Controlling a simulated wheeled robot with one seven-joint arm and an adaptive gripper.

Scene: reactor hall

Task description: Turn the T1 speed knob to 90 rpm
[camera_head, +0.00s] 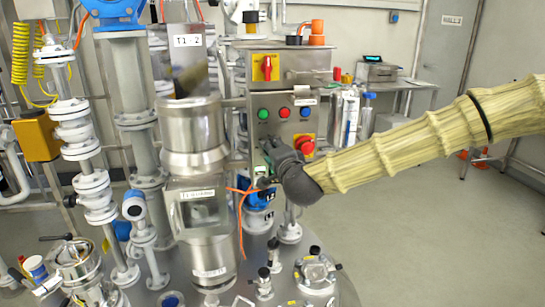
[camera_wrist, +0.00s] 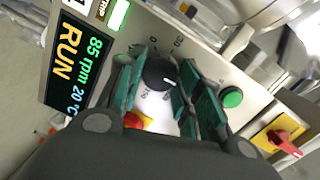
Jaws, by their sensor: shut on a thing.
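The speed knob (camera_wrist: 158,74) is a round black knob with a small white mark, on the grey panel in the wrist view. The green fingers of my gripper (camera_wrist: 157,88) stand on both sides of it, shut on it. The display (camera_wrist: 74,58) to its left reads "85 rpm", "20 °C" and "RUN". Printed dial numbers show around the knob, partly hidden by the fingers. In the head view my dark gripper (camera_head: 274,158) is at the lower left of the control box (camera_head: 283,88) and hides the knob.
A green button (camera_wrist: 232,97) and a red-and-yellow switch (camera_wrist: 282,141) lie to the right in the wrist view. In the head view a red emergency stop (camera_head: 306,146) is close above my wrist. Steel pipes and a vessel (camera_head: 193,137) stand to the left.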

